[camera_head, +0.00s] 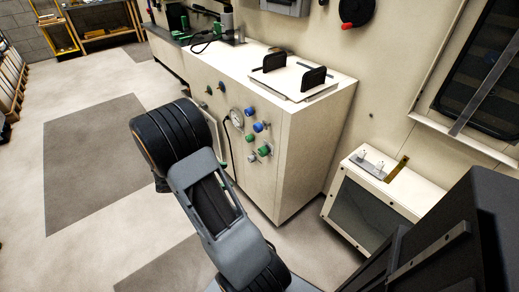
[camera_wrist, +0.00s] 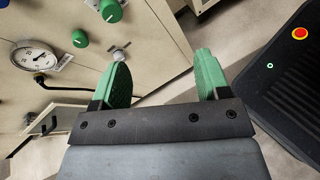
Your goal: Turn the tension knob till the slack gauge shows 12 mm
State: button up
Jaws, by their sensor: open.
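A round white gauge (camera_head: 236,117) with a dark needle sits on the front panel of the beige cabinet. It also shows at the left of the wrist view (camera_wrist: 34,60), tilted, its reading too small to tell. Right of it in the head view are blue knobs (camera_head: 249,111), green knobs (camera_head: 264,150) and a grey knob (camera_head: 252,158). I cannot tell which is the tension knob. The wrist view shows green knobs (camera_wrist: 110,10) and the silver-grey knob (camera_wrist: 120,54) just beyond the left fingertip. My gripper (camera_wrist: 162,62) is open and empty; my arm hides it in the head view.
A black cable (camera_head: 227,140) hangs by the gauge. The cabinet top (camera_head: 215,60) carries a plate with two black handles (camera_head: 314,77). A low beige box (camera_head: 375,200) stands to the right. Grey floor (camera_head: 150,100) lies open on the left.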

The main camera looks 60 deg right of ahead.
aim_at(260, 153)
jog(key=w+d+f+n+t+h+p, duration=0.1)
jog(key=w+d+f+n+h+p, duration=0.1)
jog(key=d+f+n+h, duration=0.4)
jog(key=shift+n+t, duration=0.3)
jog(key=x, duration=0.4)
jog(key=b+x, duration=0.1)
jog(key=x, duration=0.9)
jog(key=shift+w+d+r, duration=0.2)
jog(key=shift+d+r, duration=0.15)
jog(key=shift+c, duration=0.3)
jog(key=c, duration=0.9)
jog(key=shift+o, duration=0.2)
jog(key=shift+b, duration=0.4)
